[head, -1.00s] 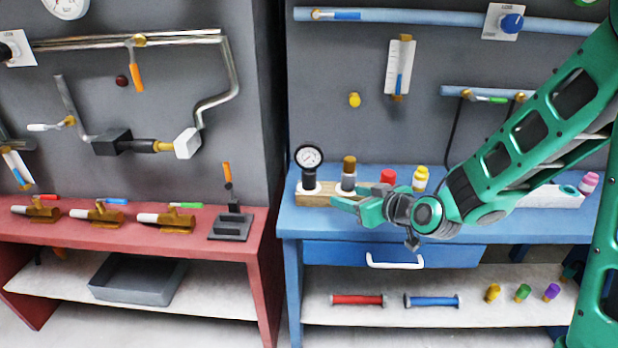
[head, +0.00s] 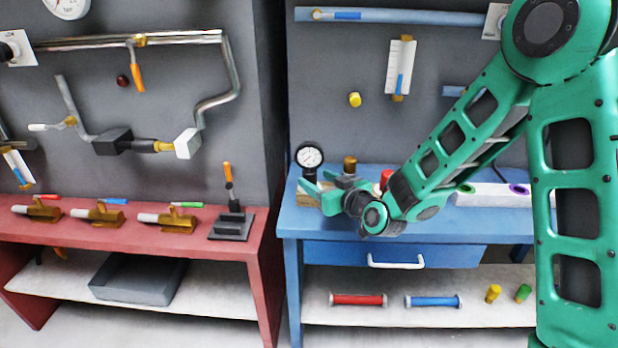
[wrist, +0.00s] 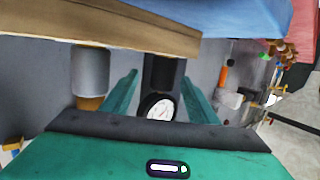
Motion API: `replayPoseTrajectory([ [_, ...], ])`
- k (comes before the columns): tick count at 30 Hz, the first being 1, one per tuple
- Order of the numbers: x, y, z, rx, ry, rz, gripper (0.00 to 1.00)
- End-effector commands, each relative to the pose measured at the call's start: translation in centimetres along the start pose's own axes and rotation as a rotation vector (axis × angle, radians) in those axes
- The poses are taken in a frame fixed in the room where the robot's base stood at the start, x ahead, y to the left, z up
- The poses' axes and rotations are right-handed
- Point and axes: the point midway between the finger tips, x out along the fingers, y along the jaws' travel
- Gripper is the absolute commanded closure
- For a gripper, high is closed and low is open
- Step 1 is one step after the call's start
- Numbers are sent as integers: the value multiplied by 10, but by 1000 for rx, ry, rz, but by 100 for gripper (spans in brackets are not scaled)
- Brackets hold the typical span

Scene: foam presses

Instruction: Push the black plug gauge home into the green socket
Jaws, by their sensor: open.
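The black plug gauge (head: 310,159), with a round white dial on top, stands upright in a wooden rack (head: 309,200) at the left end of the blue bench. My gripper (head: 316,184) is open at the gauge. In the wrist view, its fingers lie on either side of the gauge's black body (wrist: 163,73), with gaps visible, and the dial faces the camera. The green socket (head: 466,189) is a ringed hole in the white block to the right on the same bench, partly behind my arm.
A grey and brass plug (head: 350,164) stands just right of the gauge; it also shows in the wrist view (wrist: 91,72). A red-topped item (head: 386,177) is partly hidden by my arm. A purple socket (head: 518,189) is right of the green one. The drawer handle (head: 395,262) juts out below.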

Motion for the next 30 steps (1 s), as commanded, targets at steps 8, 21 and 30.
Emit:
replayPoseTrajectory([
  [8, 36, -5, -1, -1, 1, -1, 46],
  [21, 41, -4, -1, -1, 0, 0, 77],
  [30, 40, -4, -2, -1, 2, 0, 100],
])
